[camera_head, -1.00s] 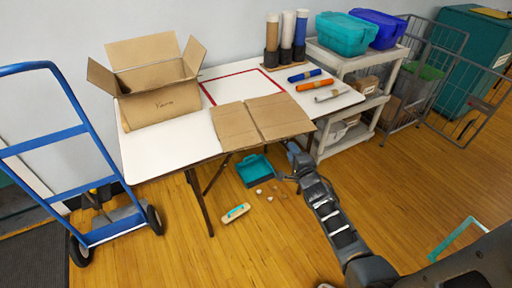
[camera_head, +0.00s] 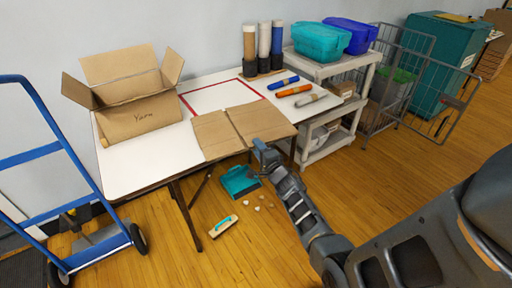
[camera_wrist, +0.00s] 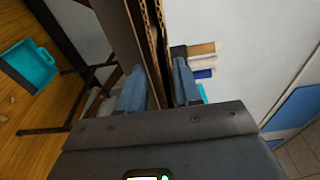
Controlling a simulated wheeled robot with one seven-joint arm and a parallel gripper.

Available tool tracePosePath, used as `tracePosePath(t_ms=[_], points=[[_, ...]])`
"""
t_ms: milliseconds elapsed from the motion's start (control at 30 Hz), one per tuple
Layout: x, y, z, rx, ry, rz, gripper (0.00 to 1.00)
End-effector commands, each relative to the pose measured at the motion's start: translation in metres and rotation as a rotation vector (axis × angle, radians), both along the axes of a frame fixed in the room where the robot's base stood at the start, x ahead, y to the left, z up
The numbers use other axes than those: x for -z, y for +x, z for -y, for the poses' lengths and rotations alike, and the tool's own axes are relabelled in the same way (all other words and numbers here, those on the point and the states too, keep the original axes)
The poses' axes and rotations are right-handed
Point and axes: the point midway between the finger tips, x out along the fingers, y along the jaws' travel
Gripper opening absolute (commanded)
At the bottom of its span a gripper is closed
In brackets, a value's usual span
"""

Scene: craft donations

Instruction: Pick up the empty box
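My gripper (camera_head: 262,148) is at that piece's front edge, far to the right of the Yarn box. In the wrist view, my gripper's fingers (camera_wrist: 160,85) stand apart, one on each side of the layered cardboard edge (camera_wrist: 155,25). A gap shows; firm contact is not clear.
A blue hand truck (camera_head: 60,150) stands at the left. Upright rolls (camera_head: 263,45) and short rolls (camera_head: 290,90) are on the table. A grey cart (camera_head: 335,70) with bins is at right. A teal dustpan (camera_head: 240,182) and brush (camera_head: 223,226) lie on the floor.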

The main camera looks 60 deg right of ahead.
Motion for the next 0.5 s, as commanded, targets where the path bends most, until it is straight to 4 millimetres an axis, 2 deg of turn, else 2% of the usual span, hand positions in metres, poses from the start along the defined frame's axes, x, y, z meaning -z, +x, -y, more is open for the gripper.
tracePosePath(t_ms=[200,500], points=[[-0.0011,0.0118,0.01,0.001,-0.001,0.0,0.33],[-0.0009,0.0139,0.0116,0.0,-0.001,-0.001,0.33]])
